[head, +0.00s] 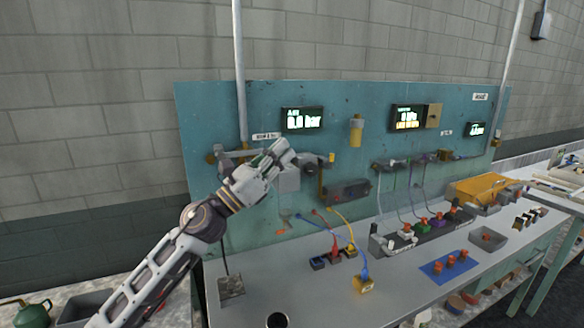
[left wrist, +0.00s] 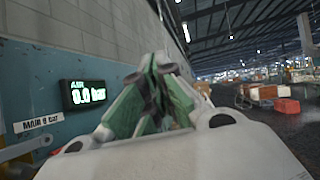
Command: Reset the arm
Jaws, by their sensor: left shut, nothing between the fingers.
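My left arm comes in from the lower left in the head view. Its gripper (head: 277,154) is raised in front of the teal panel, below and left of the display reading 0.0 bar (head: 303,119). The gripper is shut and empty. In the left wrist view its fingers (left wrist: 160,70) meet at the tips, with the same display (left wrist: 83,93) to their left. The gripper hides part of the fittings behind it. My right gripper is not in view.
The teal panel (head: 230,110) carries displays and valves. On the grey bench (head: 310,295) stand coloured plugs with hoses, a blue mat (head: 432,272) with red-topped parts and a yellow bin (head: 478,188). A dark cup (head: 277,320) is at the front edge.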

